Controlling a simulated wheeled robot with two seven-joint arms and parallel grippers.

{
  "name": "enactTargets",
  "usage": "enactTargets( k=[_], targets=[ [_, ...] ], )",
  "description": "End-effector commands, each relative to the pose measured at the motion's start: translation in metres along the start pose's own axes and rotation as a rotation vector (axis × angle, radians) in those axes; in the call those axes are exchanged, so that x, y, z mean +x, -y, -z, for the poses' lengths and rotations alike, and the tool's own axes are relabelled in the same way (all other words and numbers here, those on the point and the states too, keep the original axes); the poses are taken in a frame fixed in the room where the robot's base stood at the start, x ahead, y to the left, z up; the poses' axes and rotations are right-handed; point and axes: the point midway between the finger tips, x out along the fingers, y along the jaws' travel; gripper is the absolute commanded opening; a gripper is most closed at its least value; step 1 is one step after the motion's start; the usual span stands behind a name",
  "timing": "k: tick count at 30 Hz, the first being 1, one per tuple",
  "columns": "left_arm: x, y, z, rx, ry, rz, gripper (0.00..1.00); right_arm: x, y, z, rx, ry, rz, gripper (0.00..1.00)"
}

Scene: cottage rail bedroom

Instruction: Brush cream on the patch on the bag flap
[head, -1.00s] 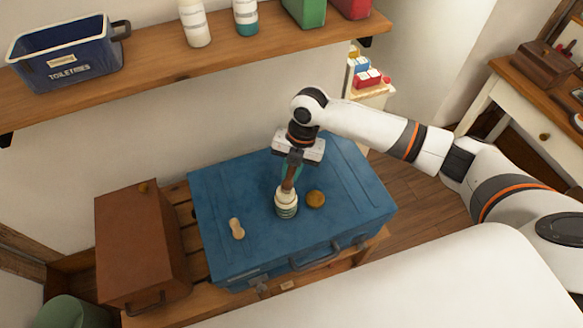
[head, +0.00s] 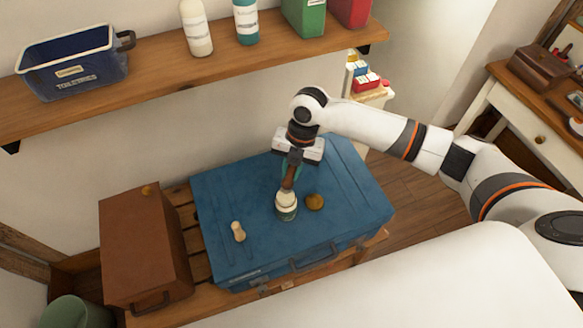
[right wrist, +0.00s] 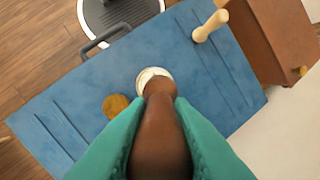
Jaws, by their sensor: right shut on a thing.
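My right gripper (head: 291,170) is shut on a brown handle, seen between its teal fingers in the right wrist view (right wrist: 160,140). The handle points down to a pale jar (head: 287,212) on the blue suitcase (head: 240,185). White cream shows at the jar's rim in the right wrist view (right wrist: 143,76). The tool's lower end is at the jar's mouth; its tip is hidden. A flat golden-brown disc (head: 315,202) lies beside the jar; I cannot tell if it is a lid or a patch. A brown leather-like case (head: 140,245) stands left. No flap patch is clearly visible. My left gripper is not in view.
A pale wooden peg-like piece (head: 238,231) is on the suitcase. A slatted wooden bench (head: 195,245) supports both cases. A wall shelf (head: 165,85) above holds a toiletries bin (head: 75,65) and bottles. The suitcase's right side is clear.

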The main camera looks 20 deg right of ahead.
Motion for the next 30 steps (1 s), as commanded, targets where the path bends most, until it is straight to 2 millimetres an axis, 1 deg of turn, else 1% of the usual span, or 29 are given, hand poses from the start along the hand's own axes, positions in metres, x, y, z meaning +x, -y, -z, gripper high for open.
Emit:
enactTargets(
  k=[1,15,30],
  targets=[
    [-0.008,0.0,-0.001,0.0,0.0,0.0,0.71,-0.009,0.001,-0.002,0.0,0.0,0.001,0.0],
    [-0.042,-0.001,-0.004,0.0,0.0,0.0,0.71,-0.043,0.007,-0.008,0.0,-0.001,0.001,0.0],
    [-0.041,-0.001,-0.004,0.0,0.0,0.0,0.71,-0.042,0.007,-0.008,0.0,-0.001,0.001,0.0]
  ],
)
